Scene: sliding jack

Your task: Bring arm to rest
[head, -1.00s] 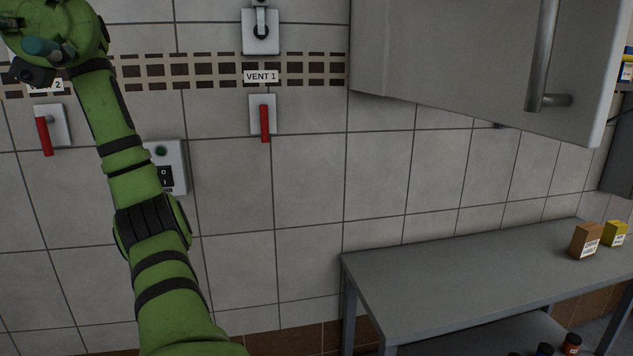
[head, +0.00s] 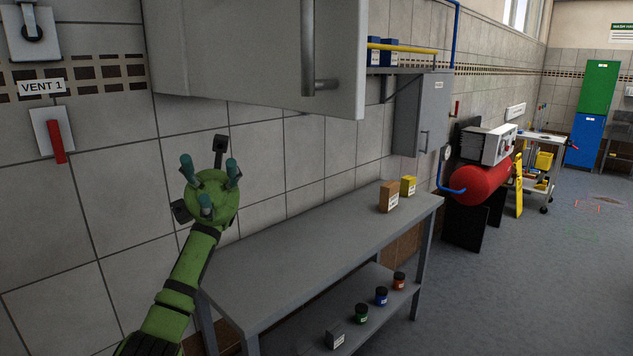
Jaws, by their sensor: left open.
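My left arm, green with dark bands, comes up from the lower left in the head view. Its gripper (head: 207,185) is open and empty, with teal fingertips spread apart. It is in front of the tiled wall, above the left end of the grey table (head: 290,258) in the picture. It touches nothing that I can see. My right gripper is not in view.
A grey wall cabinet (head: 250,50) hangs above and right of the gripper. A red lever (head: 56,142) is on the wall under the VENT 1 sign (head: 41,87). A brown box (head: 389,196) and a yellow box (head: 408,186) stand at the table's far end. Open floor lies right.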

